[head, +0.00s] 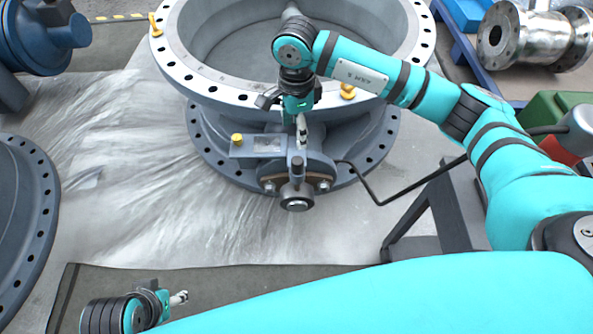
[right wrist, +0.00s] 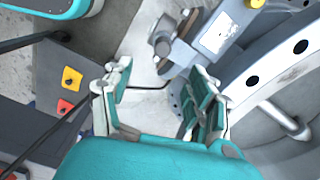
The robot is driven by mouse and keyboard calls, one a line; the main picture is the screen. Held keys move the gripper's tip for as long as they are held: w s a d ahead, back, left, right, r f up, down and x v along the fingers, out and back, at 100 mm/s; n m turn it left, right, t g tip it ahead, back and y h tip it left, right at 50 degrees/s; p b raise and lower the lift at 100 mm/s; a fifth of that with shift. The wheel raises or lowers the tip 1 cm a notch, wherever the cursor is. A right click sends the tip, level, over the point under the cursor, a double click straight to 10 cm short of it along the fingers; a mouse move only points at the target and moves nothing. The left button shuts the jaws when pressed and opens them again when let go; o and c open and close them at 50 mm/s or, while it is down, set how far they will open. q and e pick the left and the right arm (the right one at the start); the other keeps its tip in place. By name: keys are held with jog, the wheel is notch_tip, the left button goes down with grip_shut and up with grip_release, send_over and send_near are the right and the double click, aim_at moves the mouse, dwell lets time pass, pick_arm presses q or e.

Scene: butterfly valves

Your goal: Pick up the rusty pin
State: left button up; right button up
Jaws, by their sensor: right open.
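I cannot make out a separate rusty pin in either view. The large grey butterfly valve (head: 215,85) lies flat in the head view. On its near side is a grey shaft stub (head: 297,190) on a bracket with a brownish, rusty-looking edge. The stub also shows in the right wrist view (right wrist: 163,45), beyond the fingers. My right gripper (head: 301,138) points down just above the bracket in the head view. In the right wrist view (right wrist: 158,95) its fingers are apart with nothing between them. My left gripper (head: 179,298) is low at the left, away from the valve; its jaws are too small to judge.
Yellow knobs (head: 237,139) stick up from the valve. A bent black rod (head: 410,183) runs right from the bracket. Another flange (head: 25,215) lies at left, and a steel pipe piece (head: 535,38) sits at top right.

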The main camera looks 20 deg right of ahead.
jog(key=b, duration=0.1)
send_over(297, 160)
jog(key=f, duration=0.7)
jog(key=shift+s+a+f, duration=0.15)
jog(key=shift+s+f, duration=0.05)
jog(key=shift+s, duration=0.1)
jog(key=shift+f, duration=0.85)
jog(key=f, duration=0.1)
jog(key=f+b, duration=0.1)
jog(key=shift+w+f, duration=0.25)
jog(key=shift+f, duration=0.05)
jog(key=shift+d+f+b, duration=0.2)
jog(key=shift+f+b, duration=0.1)
jog(key=shift+f, duration=0.8)
pick_arm(q)
jog(key=shift+w+d+f+t, duration=0.15)
jog(key=shift+w+t, duration=0.2)
jog(key=shift+w, duration=0.2)
jog(key=shift+w+d+f+t, duration=0.1)
jog(key=shift+w+d+t, duration=0.05)
jog(key=shift+w+t, duration=0.3)
pick_arm(e)
jog(key=shift+c, duration=0.2)
jog(key=shift+w, duration=0.1)
grip_shut()
jog(key=shift+r, duration=0.1)
